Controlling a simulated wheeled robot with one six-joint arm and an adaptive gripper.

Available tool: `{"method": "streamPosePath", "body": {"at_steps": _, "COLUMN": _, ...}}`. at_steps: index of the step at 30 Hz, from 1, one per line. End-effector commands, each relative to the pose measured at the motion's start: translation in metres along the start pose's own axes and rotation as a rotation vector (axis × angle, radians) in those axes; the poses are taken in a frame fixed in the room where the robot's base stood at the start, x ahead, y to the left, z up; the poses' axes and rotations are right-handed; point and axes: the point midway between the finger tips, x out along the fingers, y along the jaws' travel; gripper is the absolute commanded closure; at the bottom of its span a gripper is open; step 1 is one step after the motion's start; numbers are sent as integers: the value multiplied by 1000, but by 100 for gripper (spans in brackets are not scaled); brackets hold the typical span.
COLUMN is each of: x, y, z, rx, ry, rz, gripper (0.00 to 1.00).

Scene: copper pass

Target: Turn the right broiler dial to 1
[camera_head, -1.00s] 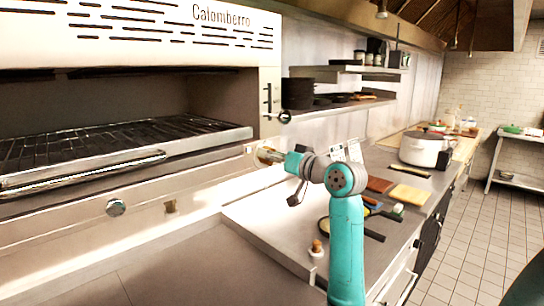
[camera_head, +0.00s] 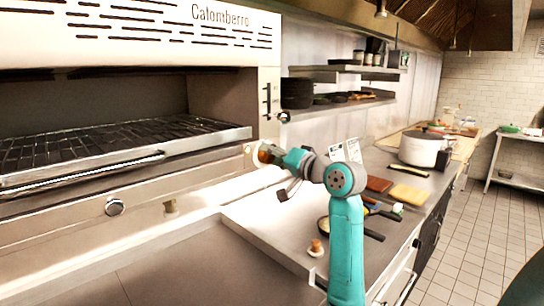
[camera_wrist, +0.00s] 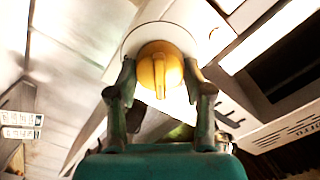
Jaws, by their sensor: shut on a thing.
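The right broiler dial shows in the wrist view as a round orange-yellow knob (camera_wrist: 158,70) with a raised bar across its face and a pale disc (camera_wrist: 187,36) behind it. My gripper (camera_wrist: 161,80) is shut on this knob, one dark finger at each side. In the head view my gripper (camera_head: 268,154) meets the broiler front near its right end and hides part of the dial. The broiler (camera_head: 60,195) fills the left of that view. I cannot read any numbers around the dial.
A silver knob (camera_head: 115,207) and a small brass fitting (camera_head: 171,208) sit on the broiler's lower front. The counter (camera_head: 265,225) lies below; a pot (camera_head: 420,150) and cutting boards (camera_head: 409,193) stand farther right.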

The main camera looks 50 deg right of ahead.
Motion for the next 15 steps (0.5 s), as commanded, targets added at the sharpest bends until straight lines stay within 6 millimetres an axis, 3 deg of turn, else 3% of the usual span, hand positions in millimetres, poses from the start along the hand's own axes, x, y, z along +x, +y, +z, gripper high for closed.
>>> {"method": "streamPosePath", "body": {"at_steps": 9, "x": 0, "y": 0, "z": 0, "rx": 1, "ry": 2, "rz": -1, "gripper": 84}}
{"method": "streamPosePath", "body": {"at_steps": 10, "x": 0, "y": 0, "z": 0, "rx": 1, "ry": 2, "rz": -1, "gripper": 47}}
{"method": "streamPosePath", "body": {"at_steps": 12, "x": 0, "y": 0, "z": 0, "rx": 1, "ry": 1, "rz": -1, "gripper": 29}}
{"method": "streamPosePath", "body": {"at_steps": 15, "x": 0, "y": 0, "z": 0, "rx": 0, "ry": 1, "rz": 0, "gripper": 25}}
